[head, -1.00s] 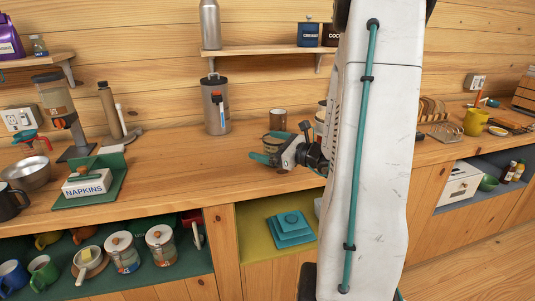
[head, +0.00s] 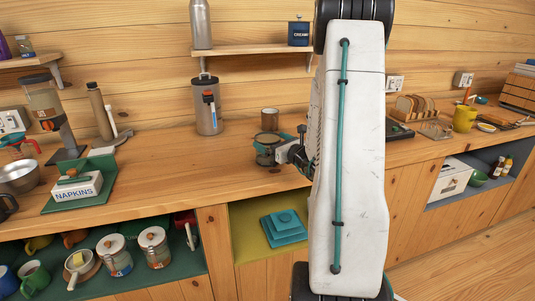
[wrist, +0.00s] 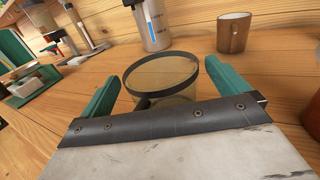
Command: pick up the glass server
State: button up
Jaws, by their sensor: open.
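The glass server (wrist: 160,78) is a clear round vessel with a dark rim band, upright on the wooden counter. In the wrist view it sits between the two teal fingers of my open gripper (wrist: 160,73), with a visible gap at the right finger. Its lower part is hidden by my gripper body. In the head view the glass server (head: 268,142) stands at the left of my arm, with my gripper (head: 266,151) at it. My arm hides part of the counter to its right.
A brown mug (head: 270,119) stands just behind the server, and a steel dispenser (head: 207,108) is behind to the left. A napkin box (head: 78,187) lies further left. The counter (head: 190,168) between is clear. A shelf (head: 250,51) hangs above.

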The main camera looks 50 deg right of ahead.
jog(key=c, duration=1.5)
jog(key=shift+r, duration=0.1)
